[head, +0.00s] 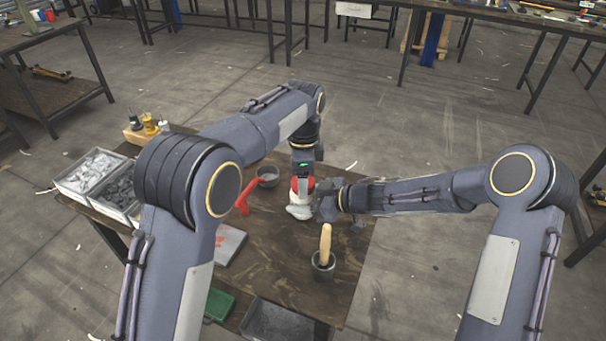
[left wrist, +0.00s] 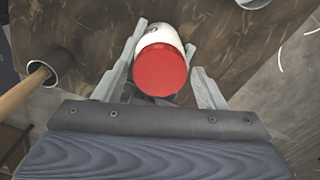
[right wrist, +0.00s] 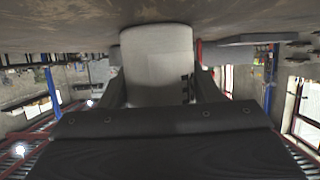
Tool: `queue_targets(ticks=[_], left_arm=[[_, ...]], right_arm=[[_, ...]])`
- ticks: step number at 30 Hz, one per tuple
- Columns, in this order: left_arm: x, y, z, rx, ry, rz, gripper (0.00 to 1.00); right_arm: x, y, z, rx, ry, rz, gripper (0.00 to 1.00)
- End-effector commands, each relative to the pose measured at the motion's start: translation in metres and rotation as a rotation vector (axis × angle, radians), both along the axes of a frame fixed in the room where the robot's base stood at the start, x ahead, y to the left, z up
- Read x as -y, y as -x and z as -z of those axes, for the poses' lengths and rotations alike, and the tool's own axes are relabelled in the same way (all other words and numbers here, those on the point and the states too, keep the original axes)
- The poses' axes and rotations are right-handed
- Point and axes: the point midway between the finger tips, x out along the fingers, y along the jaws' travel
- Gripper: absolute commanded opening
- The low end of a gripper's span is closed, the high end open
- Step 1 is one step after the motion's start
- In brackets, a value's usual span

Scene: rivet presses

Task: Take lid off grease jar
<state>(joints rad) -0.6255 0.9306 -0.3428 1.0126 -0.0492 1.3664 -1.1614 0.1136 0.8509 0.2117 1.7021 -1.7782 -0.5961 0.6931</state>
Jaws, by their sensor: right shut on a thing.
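The grease jar (head: 298,212) has a white body and a red lid (head: 294,185). It stands on the dark wooden table, and the lid is on it. My right gripper (head: 329,206) reaches in from the right and is shut on the white body, which fills the space between its fingers in the right wrist view (right wrist: 158,62). My left gripper (left wrist: 166,75) is above the jar, pointing down. Its fingers are open on either side of the red lid, with a visible gap on the right side in the left wrist view. In the head view its fingertips are partly hidden.
Bins of small parts (head: 91,171) and a wooden block with bottles (head: 133,138) sit at the left edge.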

Motion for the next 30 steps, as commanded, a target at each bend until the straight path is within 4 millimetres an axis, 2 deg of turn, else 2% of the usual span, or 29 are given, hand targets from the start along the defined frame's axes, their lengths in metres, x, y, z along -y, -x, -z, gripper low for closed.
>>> queue_targets(ticks=[1,9,12,19,27,28,30], left_arm=[[0.0,0.0,0.0,0.0,0.0,0.0,0.57],[-0.0001,-0.0001,-0.0001,0.0,0.0,0.0,0.23],[-0.0001,-0.0001,-0.0002,0.0,0.0,-0.027,0.23],[0.0001,-0.0001,-0.0005,0.001,0.0,-0.28,0.23],[0.0,-0.0002,-0.0006,0.001,0.0,-0.299,0.23],[0.0,-0.0002,-0.0005,0.001,0.0,-0.299,0.51],[-0.0001,-0.0002,-0.0005,0.001,0.0,-0.299,0.6]], right_arm=[[0.0,0.0,-0.0001,0.0,0.0,0.0,0.0],[0.0,0.0,-0.0001,0.0,0.0,0.0,0.0],[0.0,0.0,-0.0001,0.0,0.0,0.0,0.0],[0.0,0.0,-0.0001,0.0,0.0,0.0,0.0],[0.0,0.0,-0.0001,0.0,0.0,0.0,0.0],[0.0,0.0,-0.0001,0.0,0.0,0.0,0.0],[0.0,0.0,-0.0001,0.0,0.0,0.0,0.0]])
